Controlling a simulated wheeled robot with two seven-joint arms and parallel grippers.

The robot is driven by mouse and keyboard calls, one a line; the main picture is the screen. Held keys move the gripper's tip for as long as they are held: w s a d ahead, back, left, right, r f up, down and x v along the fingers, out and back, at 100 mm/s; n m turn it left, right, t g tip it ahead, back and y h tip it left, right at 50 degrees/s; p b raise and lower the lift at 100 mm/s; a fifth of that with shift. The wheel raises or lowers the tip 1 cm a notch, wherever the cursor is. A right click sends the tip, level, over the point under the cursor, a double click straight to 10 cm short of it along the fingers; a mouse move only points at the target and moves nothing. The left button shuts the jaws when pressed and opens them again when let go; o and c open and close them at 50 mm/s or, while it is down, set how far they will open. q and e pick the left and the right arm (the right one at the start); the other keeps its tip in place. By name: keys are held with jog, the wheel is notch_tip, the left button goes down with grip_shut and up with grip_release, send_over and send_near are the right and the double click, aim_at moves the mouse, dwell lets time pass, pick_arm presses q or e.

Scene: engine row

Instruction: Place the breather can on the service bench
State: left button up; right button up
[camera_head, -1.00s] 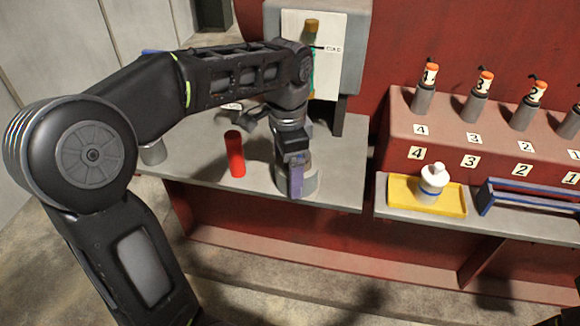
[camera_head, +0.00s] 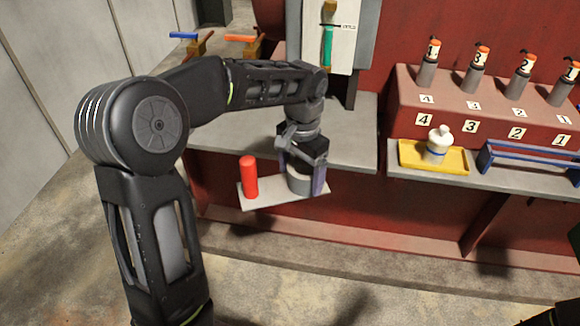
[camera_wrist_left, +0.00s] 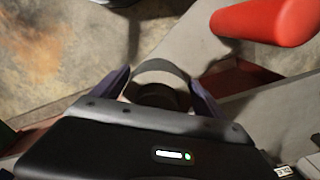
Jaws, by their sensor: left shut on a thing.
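My left gripper (camera_head: 303,183) is shut on a grey can (camera_head: 299,184), its blue-grey fingers on either side of it. The can stands on a pale plate (camera_head: 272,199) that also carries an upright red cylinder (camera_head: 250,178). The plate appears held in front of the grey bench's (camera_head: 345,150) front edge, over the floor. In the left wrist view the can's rim (camera_wrist_left: 160,68) shows between the fingers, the plate (camera_wrist_left: 185,38) runs up beyond it, and the red cylinder (camera_wrist_left: 268,22) is at top right. I cannot tell whether these parts are joined. My right gripper is out of view.
A white bottle (camera_head: 438,143) stands on a yellow tray (camera_head: 410,157) on the right-hand ledge, beside a blue rack (camera_head: 525,155). Orange-topped grey cylinders stand on a numbered red block (camera_head: 400,112). A white panel (camera_head: 345,35) rises behind the bench. Floor in front is open.

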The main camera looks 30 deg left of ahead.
pick_arm(q)
jog(key=d+f+n, duration=0.1)
jog(key=d+f, duration=0.3)
jog(key=f, duration=0.5)
jog(key=d+f+n, duration=0.1)
jog(key=d+f, duration=0.3)
jog(key=f, duration=0.6)
jog(key=shift+s+n, duration=0.2)
jog(key=shift+n, duration=0.2)
